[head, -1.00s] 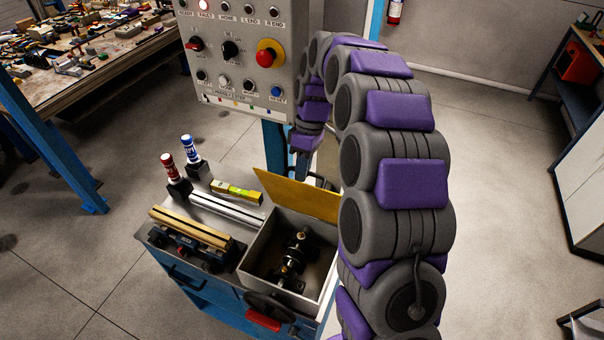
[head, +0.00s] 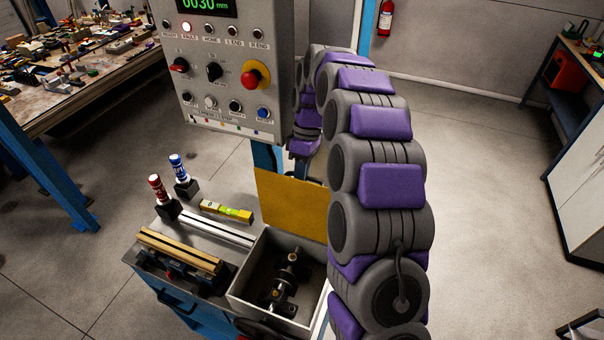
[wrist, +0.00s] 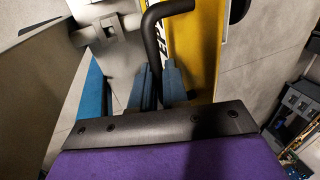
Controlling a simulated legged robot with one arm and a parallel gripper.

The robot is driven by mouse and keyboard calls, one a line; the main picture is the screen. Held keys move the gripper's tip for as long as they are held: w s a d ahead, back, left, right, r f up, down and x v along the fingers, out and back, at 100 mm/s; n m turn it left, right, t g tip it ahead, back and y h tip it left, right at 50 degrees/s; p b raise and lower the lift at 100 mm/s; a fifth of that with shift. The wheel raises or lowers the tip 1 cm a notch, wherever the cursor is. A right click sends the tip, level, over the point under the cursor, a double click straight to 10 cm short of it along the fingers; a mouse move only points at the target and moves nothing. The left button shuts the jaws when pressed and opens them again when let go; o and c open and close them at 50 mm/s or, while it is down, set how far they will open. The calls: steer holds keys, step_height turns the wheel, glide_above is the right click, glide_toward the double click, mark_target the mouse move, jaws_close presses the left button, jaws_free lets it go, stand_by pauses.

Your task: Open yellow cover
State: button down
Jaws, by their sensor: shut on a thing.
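The yellow cover (head: 292,205) stands about upright at the back edge of a grey box (head: 240,292), whose top is open. In the wrist view the cover (wrist: 204,60) shows as a yellow panel with dark lettering, beside a bent black handle (wrist: 155,40). My gripper (wrist: 160,82) is shut on the black handle; its blue-grey fingers sit on either side of the bar. In the head view my gripper is hidden behind the cover and my own arm.
Inside the box is a dark mechanism (head: 284,282). A control panel (head: 225,75) stands behind.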

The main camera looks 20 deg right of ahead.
steer(key=shift+s+f+g, duration=0.15)
steer(key=shift+s+f, duration=0.05)
steer(key=shift+f, duration=0.25)
steer(key=shift+s+f+g, duration=0.15)
steer(key=shift+s+f, duration=0.05)
steer(key=shift+f, duration=0.25)
steer(key=c, duration=1.4)
jaws_free()
steer(key=shift+w+f, duration=0.1)
steer(key=shift+c, duration=0.2)
steer(key=shift+o, duration=1.4)
steer(key=shift+w+d, duration=0.15)
steer(key=shift+w, duration=0.6)
steer(key=shift+s+r, duration=0.35)
steer(key=shift+r, duration=0.15)
steer(key=v, duration=0.7)
steer(key=shift+r, duration=0.2)
steer(key=shift+c, duration=0.4)
